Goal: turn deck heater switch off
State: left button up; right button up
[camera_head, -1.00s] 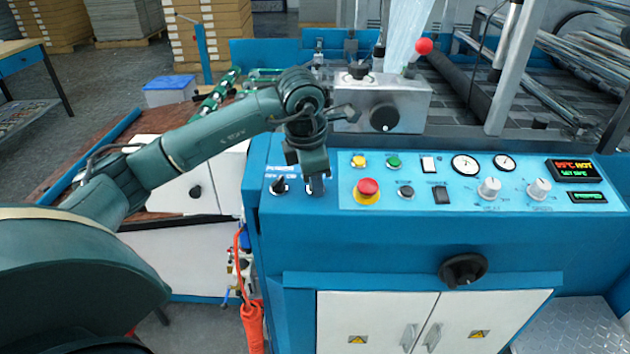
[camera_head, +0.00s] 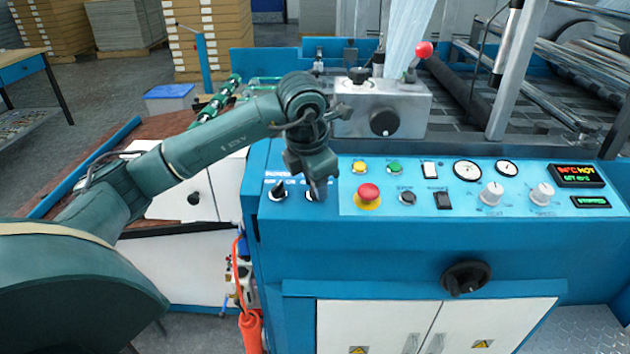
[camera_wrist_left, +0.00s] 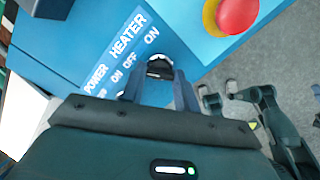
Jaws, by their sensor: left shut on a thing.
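The deck heater switch (camera_wrist_left: 160,68) is a dark rotary knob on the blue panel, beside the label HEATER OFF ON in the left wrist view. My left gripper (camera_wrist_left: 158,88) is shut on this knob, one finger on each side. In the head view my left gripper (camera_head: 319,192) points down at the panel and hides most of the switch (camera_head: 311,197). Its pointer is hidden, so I cannot tell its setting. What looks like my right arm shows at the right of the wrist view; its jaws are unclear.
The power knob (camera_head: 279,191) stands close left of the gripper. A red emergency button (camera_head: 368,192) on a yellow ring is close right. Further right are small buttons, gauges and a lit display (camera_head: 577,174). A metal box (camera_head: 384,110) stands behind the panel.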

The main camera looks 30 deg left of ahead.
pick_arm(q)
jog(key=o, duration=1)
pick_arm(e)
jog(key=shift+f, duration=0.1)
pick_arm(q)
jog(key=v, duration=1.3)
jog(key=shift+r+p, duration=0.15)
jog(key=shift+p, duration=0.25)
pick_arm(e)
jog(key=shift+s+r, duration=0.1)
jog(key=shift+r, duration=0.1)
jog(key=shift+f, duration=0.1)
